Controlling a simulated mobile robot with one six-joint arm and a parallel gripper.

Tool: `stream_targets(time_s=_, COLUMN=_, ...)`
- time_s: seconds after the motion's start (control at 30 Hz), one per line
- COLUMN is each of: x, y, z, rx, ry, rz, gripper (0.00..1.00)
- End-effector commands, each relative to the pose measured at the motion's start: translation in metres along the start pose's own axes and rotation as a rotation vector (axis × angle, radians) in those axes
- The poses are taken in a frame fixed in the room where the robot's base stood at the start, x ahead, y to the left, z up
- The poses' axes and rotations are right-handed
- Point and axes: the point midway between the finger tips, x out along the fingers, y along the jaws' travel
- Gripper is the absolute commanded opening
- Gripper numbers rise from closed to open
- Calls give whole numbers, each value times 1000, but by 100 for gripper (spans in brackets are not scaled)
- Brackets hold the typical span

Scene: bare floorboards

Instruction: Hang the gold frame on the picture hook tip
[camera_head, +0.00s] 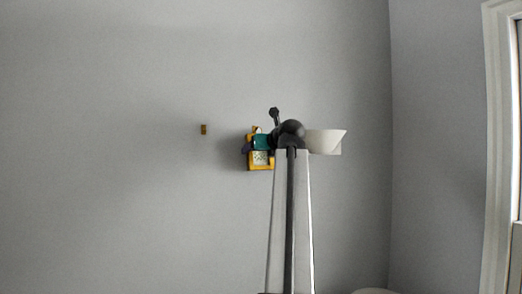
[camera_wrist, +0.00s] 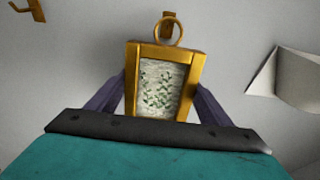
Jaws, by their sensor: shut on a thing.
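The gold frame (camera_wrist: 198,75) holds a picture of green leaves on a pale ground and has a gold ring at its top. My gripper (camera_wrist: 158,98) is shut on it, with a purple finger at each side. In the head view the frame (camera_head: 261,168) is upright close to the wall, partly hidden by my arm. A gold hook (camera_wrist: 167,17) on the wall shows directly behind the ring in the wrist view. The ring overlaps it in the picture; I cannot tell whether they touch or whether the ring is around the tip.
A second gold hook (camera_head: 204,129) is on the wall to the left, also at the wrist view's top left corner (camera_wrist: 30,10). A white wall fixture (camera_head: 325,140) sticks out right of the frame. The wall between the left hook and the frame is bare.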

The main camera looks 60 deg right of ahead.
Motion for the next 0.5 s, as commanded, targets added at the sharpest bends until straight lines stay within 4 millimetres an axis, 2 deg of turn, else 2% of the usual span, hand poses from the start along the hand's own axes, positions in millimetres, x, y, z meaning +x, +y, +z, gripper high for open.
stream_targets(time_s=0.5, x=7, y=1, z=-4, rx=0, ry=-1, rz=1, gripper=45)
